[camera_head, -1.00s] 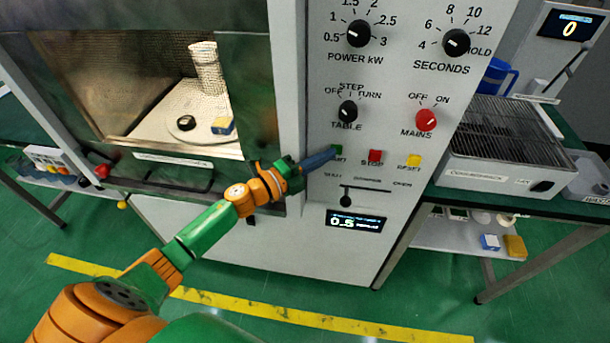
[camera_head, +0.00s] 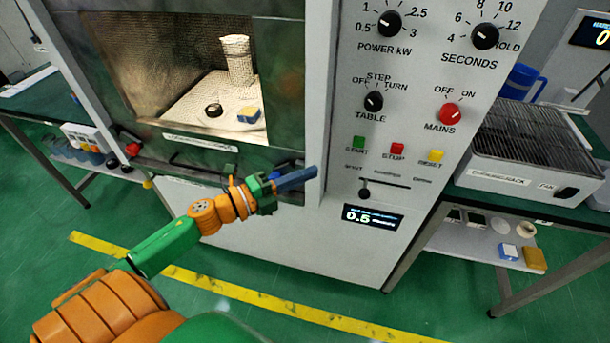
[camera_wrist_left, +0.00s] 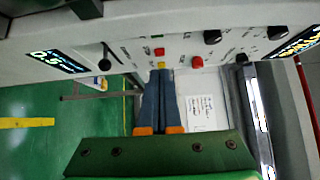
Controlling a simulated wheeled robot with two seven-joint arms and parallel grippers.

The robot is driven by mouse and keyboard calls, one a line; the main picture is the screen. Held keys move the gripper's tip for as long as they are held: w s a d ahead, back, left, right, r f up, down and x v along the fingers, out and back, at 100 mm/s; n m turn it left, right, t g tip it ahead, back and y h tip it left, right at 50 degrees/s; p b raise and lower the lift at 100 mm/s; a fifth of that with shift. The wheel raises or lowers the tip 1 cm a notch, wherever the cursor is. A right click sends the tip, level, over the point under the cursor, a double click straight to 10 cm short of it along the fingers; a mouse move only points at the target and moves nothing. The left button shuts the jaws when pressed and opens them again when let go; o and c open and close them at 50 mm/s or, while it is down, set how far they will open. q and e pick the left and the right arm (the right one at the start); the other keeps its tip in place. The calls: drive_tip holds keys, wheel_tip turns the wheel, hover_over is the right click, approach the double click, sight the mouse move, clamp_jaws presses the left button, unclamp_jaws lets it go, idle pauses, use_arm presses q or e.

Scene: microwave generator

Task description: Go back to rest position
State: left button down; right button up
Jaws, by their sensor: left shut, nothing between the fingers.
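The left wrist view also shows the closed fingers (camera_wrist_left: 161,80), pointing towards the panel. The red STOP button (camera_head: 397,149) and yellow RESET button (camera_head: 435,156) are uncovered. The small display (camera_head: 372,216) reads 0.5. My right gripper is not in view.
Behind the window of the chamber (camera_head: 190,75) stand a mesh cylinder (camera_head: 237,60) and small items. A left table (camera_head: 32,97) is beside the machine. Green floor with a yellow line (camera_head: 250,300) lies below.

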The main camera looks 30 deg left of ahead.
use_arm(q)
drive_tip(key=shift+w+a+f, duration=0.1)
drive_tip(key=shift+w, duration=0.15)
drive_tip(key=shift+s, duration=0.15)
drive_tip(key=s+a+f+n+g+y, duration=0.25)
drive_tip(key=f+n, duration=0.25)
drive_tip(key=f, duration=0.4)
drive_tip(key=s+a+f+n+g+y, duration=0.1)
drive_tip(key=s+a+f+n+y, duration=0.3)
drive_tip(key=f, duration=0.5)
drive_tip(key=s+a+f+n+g+y, duration=0.1)
drive_tip(key=s+f+n+y, duration=0.15)
drive_tip(key=f+n, duration=0.5)
drive_tip(key=s+d+f+n+g, duration=0.2)
drive_tip(key=s+d+f+g, duration=0.3)
drive_tip(key=s+f, duration=0.4)
drive_tip(key=s+d+f+n+g, duration=0.3)
drive_tip(key=s+d+f+g, duration=0.2)
drive_tip(key=s, duration=1.1)
wheel_tip(320, 180, down, 4)
drive_tip(key=shift+s+d+r, duration=0.15)
drive_tip(key=shift+d, duration=0.6)
